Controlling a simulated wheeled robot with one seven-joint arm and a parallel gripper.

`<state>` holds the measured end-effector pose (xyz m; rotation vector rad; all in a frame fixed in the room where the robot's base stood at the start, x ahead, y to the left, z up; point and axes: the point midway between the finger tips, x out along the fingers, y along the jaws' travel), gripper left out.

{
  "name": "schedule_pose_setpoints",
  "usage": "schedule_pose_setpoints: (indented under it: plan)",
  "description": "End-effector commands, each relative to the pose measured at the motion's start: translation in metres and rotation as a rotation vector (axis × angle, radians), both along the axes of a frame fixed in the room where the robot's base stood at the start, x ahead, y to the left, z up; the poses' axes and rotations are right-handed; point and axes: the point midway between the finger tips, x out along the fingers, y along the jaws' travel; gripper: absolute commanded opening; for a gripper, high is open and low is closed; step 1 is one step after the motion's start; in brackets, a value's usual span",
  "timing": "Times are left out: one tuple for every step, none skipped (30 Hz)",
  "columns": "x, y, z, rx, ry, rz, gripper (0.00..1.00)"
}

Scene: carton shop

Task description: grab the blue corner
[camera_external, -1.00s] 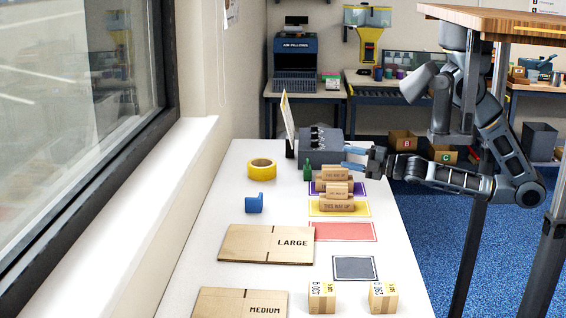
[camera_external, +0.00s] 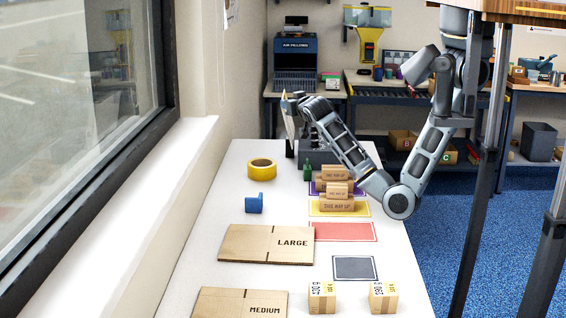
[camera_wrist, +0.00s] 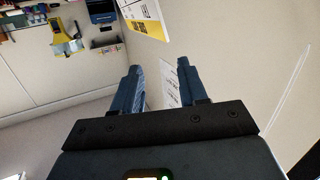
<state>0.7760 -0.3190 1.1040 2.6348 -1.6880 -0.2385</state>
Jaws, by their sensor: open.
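The blue corner (camera_external: 254,204) stands on the white table in the external view, in front of the yellow tape roll. It does not show in the wrist view. My gripper (camera_external: 289,102) is raised at the back of the table, beside the upright card, well behind and above the blue corner. In the wrist view my gripper (camera_wrist: 157,70) has its two blue-grey fingers apart with nothing held between them. In the external view the fingers are small and partly lost against the card.
A window wall bounds the left.

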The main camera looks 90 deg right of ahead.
Motion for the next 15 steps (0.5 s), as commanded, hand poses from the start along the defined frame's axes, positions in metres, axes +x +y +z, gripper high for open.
schedule_pose_setpoints:
  plan:
    - [0.010, 0.005, -0.001, 0.089, -0.049, -0.030, 0.43]
    - [0.014, 0.007, -0.005, 0.145, -0.073, -0.050, 0.43]
    - [0.019, 0.011, -0.012, 0.220, -0.101, -0.081, 0.43]
    - [0.023, 0.015, -0.018, 0.277, -0.119, -0.105, 0.43]
    - [0.027, 0.019, -0.025, 0.335, -0.132, -0.129, 0.43]
    - [0.032, 0.026, -0.035, 0.412, -0.143, -0.160, 0.43]
    - [0.036, 0.031, -0.044, 0.470, -0.146, -0.185, 0.43]
    - [0.040, 0.038, -0.053, 0.528, -0.146, -0.208, 0.43]
    - [0.045, 0.049, -0.065, 0.605, -0.139, -0.238, 0.43]
    - [0.048, 0.057, -0.074, 0.662, -0.130, -0.260, 0.43]
    - [0.052, 0.068, -0.084, 0.721, -0.116, -0.280, 0.43]
    - [0.057, 0.083, -0.096, 0.800, -0.096, -0.307, 0.43]
    - [0.060, 0.095, -0.104, 0.859, -0.079, -0.325, 0.43]
    - [0.064, 0.109, -0.112, 0.918, -0.058, -0.340, 0.43]
    - [0.069, 0.128, -0.121, 0.994, -0.027, -0.359, 0.43]
